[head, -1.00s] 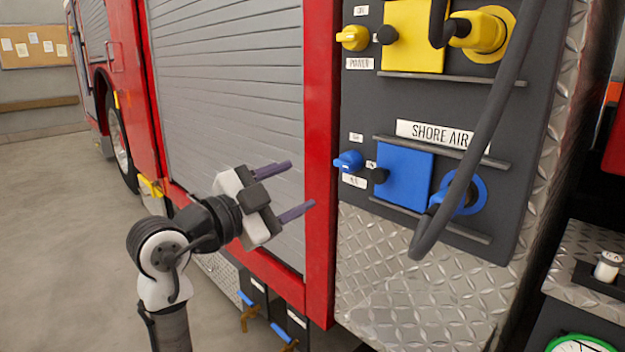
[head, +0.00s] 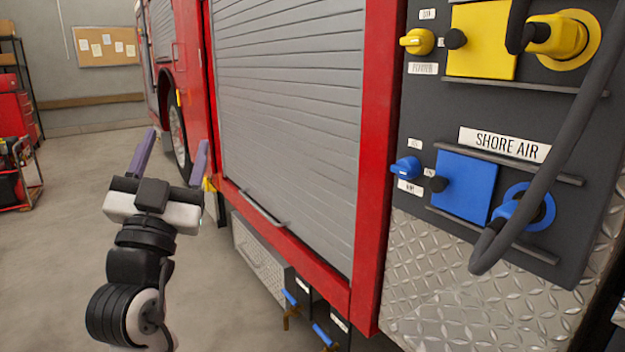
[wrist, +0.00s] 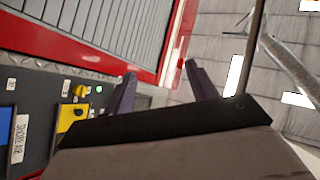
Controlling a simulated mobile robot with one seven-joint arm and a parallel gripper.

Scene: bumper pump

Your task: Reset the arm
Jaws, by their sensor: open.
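My gripper (head: 172,160) is at the left in the head view, with its two purple-grey fingers spread apart, pointing up and away from me. Nothing is between them. It stands in free space to the left of the red fire truck (head: 376,160), clear of its shutter. In the wrist view my gripper (wrist: 158,85) also shows open and empty, with the truck's grey shutter (wrist: 100,30) and the ceiling beyond it.
A dark panel at the right has a yellow block (head: 480,40), a blue block (head: 463,186), a SHORE AIR label (head: 504,144) and a hanging hose (head: 540,165). Blue-handled valves (head: 290,298) sit low on the truck. Open floor (head: 75,230) lies at the left.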

